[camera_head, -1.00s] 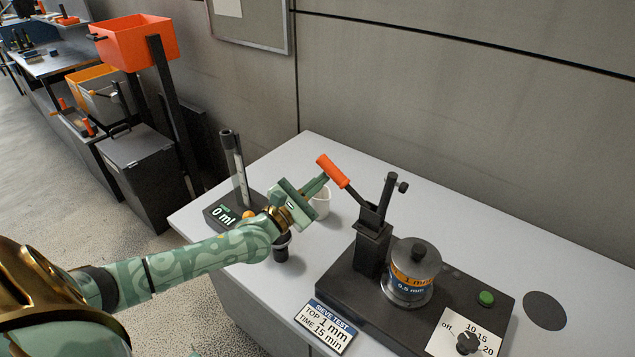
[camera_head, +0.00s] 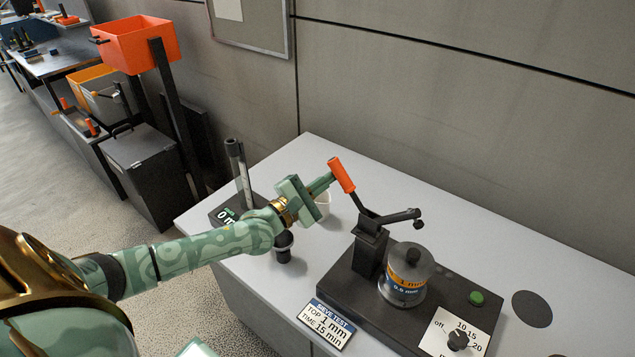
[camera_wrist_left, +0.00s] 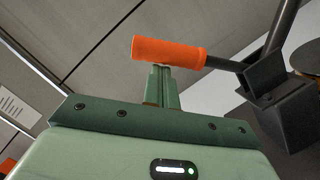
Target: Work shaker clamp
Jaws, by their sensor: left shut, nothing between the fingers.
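The shaker clamp is a black post with a lever that has an orange handle (camera_head: 342,175) and a black clamp arm (camera_head: 395,217). The arm now reaches out nearly level above the sieve stack (camera_head: 407,272), which stands on the black shaker base (camera_head: 340,290). My left gripper (camera_head: 328,183) is shut and empty, its fingertips against or just beside the handle's left side. In the left wrist view the handle (camera_wrist_left: 168,51) lies across the fingertips (camera_wrist_left: 160,75); I cannot tell whether they touch.
The base carries a green button (camera_head: 476,298) and a timer dial (camera_head: 458,340). A sieve test card (camera_head: 327,325) lies in front. A white cup (camera_head: 323,206) and a black measuring stand (camera_head: 240,175) are behind my arm. The table's back right is clear.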

